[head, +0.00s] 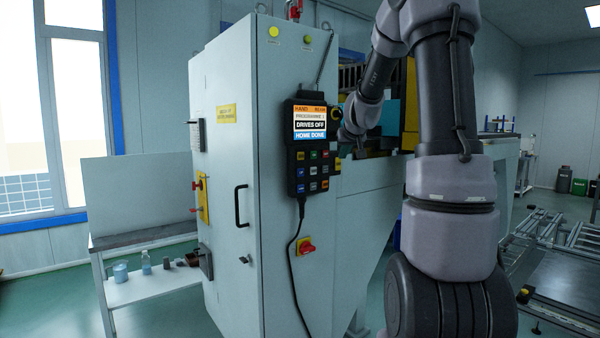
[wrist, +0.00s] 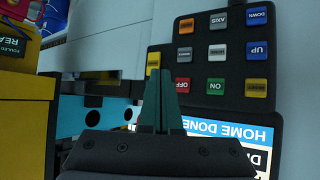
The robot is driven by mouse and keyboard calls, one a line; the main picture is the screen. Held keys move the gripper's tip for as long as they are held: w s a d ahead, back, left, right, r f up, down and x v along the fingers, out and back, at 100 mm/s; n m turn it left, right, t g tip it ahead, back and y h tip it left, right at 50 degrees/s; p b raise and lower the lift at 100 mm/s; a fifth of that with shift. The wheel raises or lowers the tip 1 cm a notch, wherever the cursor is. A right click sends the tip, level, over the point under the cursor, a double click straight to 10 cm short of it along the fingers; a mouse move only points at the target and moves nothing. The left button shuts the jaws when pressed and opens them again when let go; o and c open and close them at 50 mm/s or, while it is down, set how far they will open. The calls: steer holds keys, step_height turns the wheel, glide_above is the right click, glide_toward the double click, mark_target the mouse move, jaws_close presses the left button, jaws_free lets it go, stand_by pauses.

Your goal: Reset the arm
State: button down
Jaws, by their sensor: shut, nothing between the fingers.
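A dark hand-held control pendant (head: 309,148) hangs on the front of the grey cabinet. Its screen (head: 309,122) reads "DRIVES OFF" and "HOME DONE". In the wrist view its keypad (wrist: 230,64) appears upside down, with an OFF key (wrist: 183,86), an ON key (wrist: 215,88), UP, DOWN and AXIS keys. My gripper (wrist: 160,74) is shut and empty, its fingertips beside the OFF key at the pendant's edge. I cannot tell whether they touch it. In the head view my gripper is just right of the pendant, small and partly hidden.
A black cable (head: 291,265) hangs from the pendant. A side bench (head: 150,285) with small containers stands left. In the wrist view, a blue part with holes (wrist: 75,117) lies left of my fingers.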

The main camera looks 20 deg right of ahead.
steer(key=s+a+r+g+y, duration=0.1)
steer(key=s+a+r+y, duration=0.1)
steer(key=s+a, duration=0.8)
steer(key=s+a+r+g+y, duration=0.15)
steer(key=s+a, duration=0.45)
steer(key=s, duration=0.7)
steer(key=s+a+f+m, duration=0.2)
steer(key=s, duration=0.9)
steer(key=shift+s+a+f+g, duration=0.25)
steer(key=shift+s+g, duration=0.1)
steer(key=shift+g, duration=0.1)
steer(key=shift+y, duration=0.25)
